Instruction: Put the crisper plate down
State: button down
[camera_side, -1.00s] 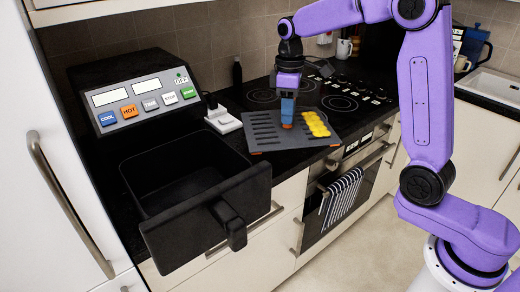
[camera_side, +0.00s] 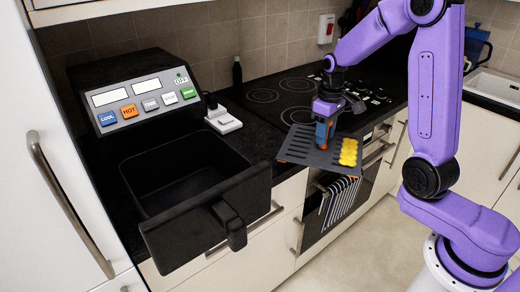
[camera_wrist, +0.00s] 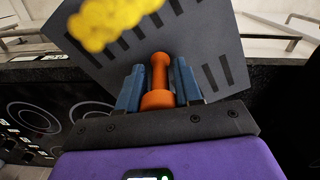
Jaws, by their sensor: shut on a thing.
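The crisper plate (camera_side: 297,146) is a dark grey slotted sheet with an orange handle in its middle. Yellow food pieces (camera_side: 348,152) lie along its right edge. My gripper (camera_side: 323,138) is shut on the handle and holds the plate near the front edge of the counter by the hob. In the wrist view the blue fingers (camera_wrist: 158,90) stand on both sides of the orange handle (camera_wrist: 160,75), with the plate (camera_wrist: 205,50) and the yellow food (camera_wrist: 110,20) beyond. I cannot tell whether the plate touches the surface below.
The air fryer (camera_side: 150,95) stands at the left with its empty drawer (camera_side: 205,200) pulled out. A white switch block (camera_side: 223,120) sits beside it. The black hob (camera_side: 290,92) lies behind the plate. A striped towel (camera_side: 340,200) hangs on the oven front.

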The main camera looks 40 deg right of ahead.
jog(key=w+a+r+n, duration=0.4)
jog(key=a+r+n, duration=0.35)
jog(key=n, duration=0.35)
jog(key=shift+n, duration=0.3)
jog(key=w+f, duration=0.3)
jog(key=w, duration=0.1)
jog(key=w+f, duration=0.3)
jog(key=w, duration=0.2)
jog(key=w+a+f, duration=0.1)
jog(key=w+f, duration=0.2)
jog(key=w, duration=0.2)
jog(key=shift+f, duration=0.4)
jog(key=shift+w+f, duration=0.15)
jog(key=shift+f, duration=1.5)
jog(key=shift+f, duration=0.15)
